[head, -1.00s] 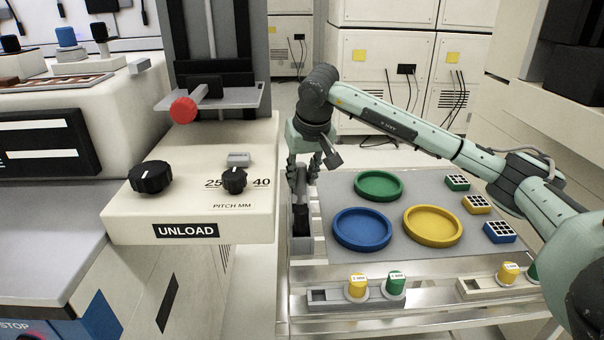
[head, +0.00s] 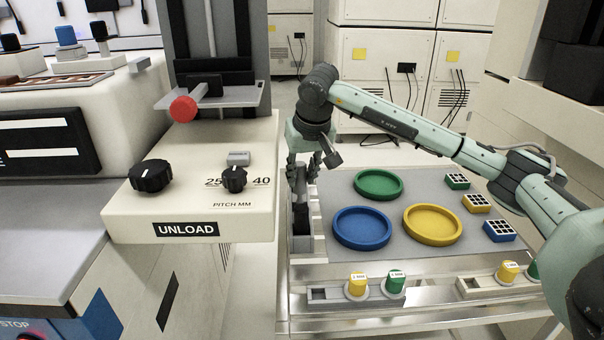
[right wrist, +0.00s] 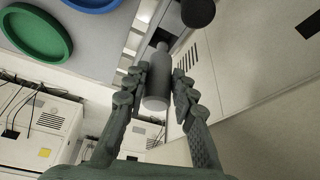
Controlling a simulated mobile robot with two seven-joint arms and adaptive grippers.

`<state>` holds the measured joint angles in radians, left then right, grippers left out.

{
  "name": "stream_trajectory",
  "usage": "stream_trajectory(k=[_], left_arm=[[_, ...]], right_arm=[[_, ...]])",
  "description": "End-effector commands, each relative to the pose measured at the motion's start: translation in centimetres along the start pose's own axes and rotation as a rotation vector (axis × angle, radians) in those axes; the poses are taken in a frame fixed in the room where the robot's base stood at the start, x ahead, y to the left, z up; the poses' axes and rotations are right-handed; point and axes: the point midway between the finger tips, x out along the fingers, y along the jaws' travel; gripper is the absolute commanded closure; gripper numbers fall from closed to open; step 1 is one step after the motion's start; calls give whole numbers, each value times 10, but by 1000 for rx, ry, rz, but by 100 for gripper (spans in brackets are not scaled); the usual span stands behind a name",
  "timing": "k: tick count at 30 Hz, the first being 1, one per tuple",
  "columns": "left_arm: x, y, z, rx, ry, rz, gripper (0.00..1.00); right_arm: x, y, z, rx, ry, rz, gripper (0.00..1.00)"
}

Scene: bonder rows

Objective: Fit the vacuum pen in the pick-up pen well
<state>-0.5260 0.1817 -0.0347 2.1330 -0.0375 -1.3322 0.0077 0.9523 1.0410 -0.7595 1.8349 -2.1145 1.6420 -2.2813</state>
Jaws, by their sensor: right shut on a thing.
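The vacuum pen (right wrist: 157,84) is a grey cylinder with a narrower neck, seen in the right wrist view between the fingers of my right gripper (right wrist: 158,90). In the head view my right gripper (head: 303,170) points down over the left edge of the grey-topped table and is shut on the pen (head: 301,183), which stands about upright. A dark upright block (head: 302,220) shows just below the pen. I cannot tell whether the pen's lower end is inside a well there. My left gripper is not in view.
A blue tray (head: 362,228), a yellow tray (head: 432,224) and a green tray (head: 379,185) lie on the table mat (head: 399,206). Small gridded boxes (head: 476,203) stand at the right. The UNLOAD machine (head: 190,205) stands close to the left of the gripper.

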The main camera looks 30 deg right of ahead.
Motion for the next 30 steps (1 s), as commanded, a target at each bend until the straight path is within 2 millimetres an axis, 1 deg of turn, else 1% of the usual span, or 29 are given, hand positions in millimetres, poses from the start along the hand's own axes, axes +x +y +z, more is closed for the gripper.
stream_trajectory(k=[18, 30], left_arm=[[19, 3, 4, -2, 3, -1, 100], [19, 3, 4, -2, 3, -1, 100]], right_arm=[[28, 0, 12, 0, 0, 1, 100], [28, 0, 12, 0, 0, 0, 100]])
